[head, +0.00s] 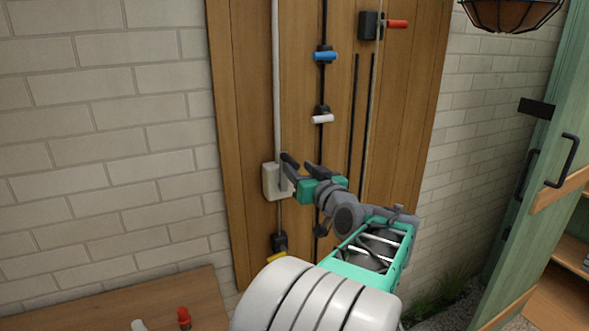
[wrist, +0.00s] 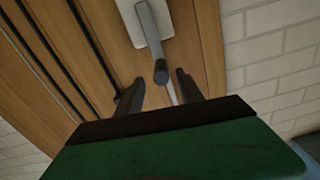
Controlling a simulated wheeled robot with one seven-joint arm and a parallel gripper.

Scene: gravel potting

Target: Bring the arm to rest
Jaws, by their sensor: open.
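My gripper (head: 292,165) is raised in front of the wooden panel (head: 240,120) in the head view, close to a pale switch box (head: 270,182). In the wrist view my gripper (wrist: 158,85) has its two dark fingers apart with nothing held between them. A grey lever (wrist: 152,35) on the pale box (wrist: 130,12) points toward the gap between the fingers. I cannot tell whether the lever's end lies between the fingertips or just beyond them. My arm reaches up from the bottom of the head view and hides part of the panel's lower right.
The panel also carries a blue handle (head: 325,57), a white handle (head: 322,119), a red handle (head: 397,24) and a yellow handle (head: 277,256). A wooden table (head: 160,304) stands lower left. A green door (head: 535,170) is at the right, and a hanging basket (head: 510,14) is above.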

